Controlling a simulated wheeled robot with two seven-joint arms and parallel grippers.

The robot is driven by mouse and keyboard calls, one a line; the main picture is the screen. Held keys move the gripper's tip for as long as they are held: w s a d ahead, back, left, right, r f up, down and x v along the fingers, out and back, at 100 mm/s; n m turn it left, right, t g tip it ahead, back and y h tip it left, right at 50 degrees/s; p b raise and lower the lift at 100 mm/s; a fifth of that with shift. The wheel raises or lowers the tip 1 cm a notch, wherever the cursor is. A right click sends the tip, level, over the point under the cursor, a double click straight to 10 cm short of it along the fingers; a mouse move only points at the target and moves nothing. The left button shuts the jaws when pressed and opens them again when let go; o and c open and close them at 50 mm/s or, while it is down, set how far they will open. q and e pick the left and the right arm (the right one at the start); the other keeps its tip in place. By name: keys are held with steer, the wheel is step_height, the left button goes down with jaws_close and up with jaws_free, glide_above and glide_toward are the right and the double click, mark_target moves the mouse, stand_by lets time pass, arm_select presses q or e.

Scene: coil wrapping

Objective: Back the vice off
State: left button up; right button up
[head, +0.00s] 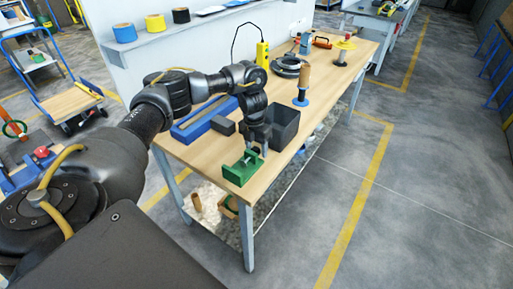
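A small green vice (240,172) sits at the near left corner of the wooden workbench (310,118). My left arm reaches in from the left over the bench. Its gripper (264,152) points down at the right side of the vice, close to it. Whether the fingers touch the vice, and whether they are open or shut, is too small to tell. My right gripper is not in view.
A dark open bin (285,126) stands just behind my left gripper. A blue tray (196,122) and a dark block (222,126) lie to the left. Spools, a black coil (288,67) and a yellow pendant (262,53) stand farther back. Floor right of the bench is clear.

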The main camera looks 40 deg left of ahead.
arm_select(q)
steer(key=c, duration=0.9)
steer(key=p, duration=0.1)
steer(key=y+p, duration=0.1)
steer(key=p, duration=0.1)
steer(key=shift+d+r+y, duration=0.25)
steer(key=shift+r+y, duration=0.05)
steer(key=shift+r, duration=0.05)
steer(key=shift+f+y+p, duration=0.1)
steer(key=shift+y+p, duration=0.2)
steer(key=shift+p, duration=0.05)
steer(key=shift+f+y, duration=0.25)
steer(key=shift+y, duration=0.05)
steer(key=o, duration=1)
steer(key=r, duration=0.3)
steer(key=d+r, duration=0.1)
steer(key=r, duration=0.3)
steer(key=r+p, duration=0.1)
steer(key=r, duration=0.2)
steer(key=shift+d+r, duration=0.3)
steer(key=shift+d, duration=0.1)
